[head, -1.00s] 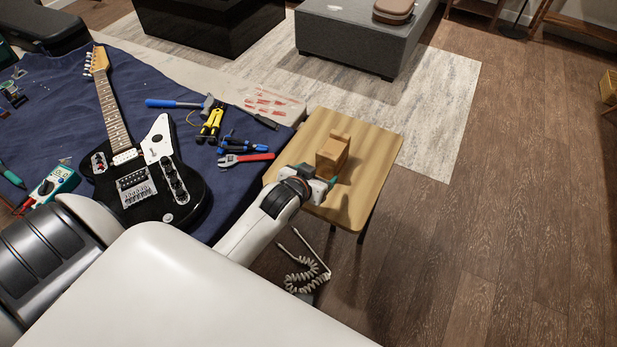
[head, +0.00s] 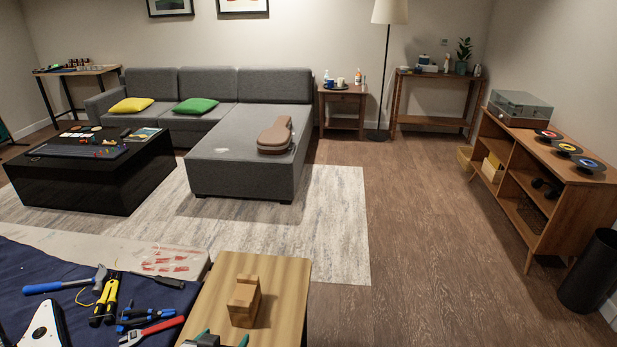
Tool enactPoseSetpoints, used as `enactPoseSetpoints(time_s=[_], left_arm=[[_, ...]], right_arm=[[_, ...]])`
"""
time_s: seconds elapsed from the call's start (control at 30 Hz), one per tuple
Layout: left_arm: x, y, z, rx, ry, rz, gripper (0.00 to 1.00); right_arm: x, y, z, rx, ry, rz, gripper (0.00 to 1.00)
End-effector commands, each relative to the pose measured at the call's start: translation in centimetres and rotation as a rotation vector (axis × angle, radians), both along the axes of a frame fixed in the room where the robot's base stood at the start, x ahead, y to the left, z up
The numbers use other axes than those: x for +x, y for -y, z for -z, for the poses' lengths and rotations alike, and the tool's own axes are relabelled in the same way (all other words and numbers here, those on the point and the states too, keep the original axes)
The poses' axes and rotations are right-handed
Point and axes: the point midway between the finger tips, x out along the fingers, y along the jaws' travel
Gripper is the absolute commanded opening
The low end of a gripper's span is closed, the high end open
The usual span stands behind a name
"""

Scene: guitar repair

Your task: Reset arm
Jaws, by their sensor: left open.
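The block stands on the table, apart from the fingertips as far as I can see. My right gripper is not in view.
The small wooden table (head: 286,282) adjoins a workbench with a blue cloth (head: 20,268), a hammer (head: 70,285), yellow-handled pliers (head: 104,300) and a red wrench (head: 152,331). A grey sofa (head: 243,165), black coffee table (head: 88,178) and wooden shelf (head: 550,190) stand farther off.

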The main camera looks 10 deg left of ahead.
Motion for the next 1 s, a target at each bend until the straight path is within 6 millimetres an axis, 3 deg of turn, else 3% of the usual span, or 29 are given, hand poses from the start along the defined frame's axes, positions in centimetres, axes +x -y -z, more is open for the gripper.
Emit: enactPoseSetpoints(time_s=[0.17, 0.33, 0.73, 1.0], left_arm=[[-3.7, 1.1, 1.0, 0.018, -0.143, 0.025, 0.74], [-9.4, 2.5, 1.9, 0.04, -0.354, 0.079, 0.74], [-19.5, 4.5, 1.3, 0.066, -0.692, 0.209, 0.74], [-17.7, 4.7, 7.6, 0.066, -0.711, 0.207, 0.74]], right_arm=[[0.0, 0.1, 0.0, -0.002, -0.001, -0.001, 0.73], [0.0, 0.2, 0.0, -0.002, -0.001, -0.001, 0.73], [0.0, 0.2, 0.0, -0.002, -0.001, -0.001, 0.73], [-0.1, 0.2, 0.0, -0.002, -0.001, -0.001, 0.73]])
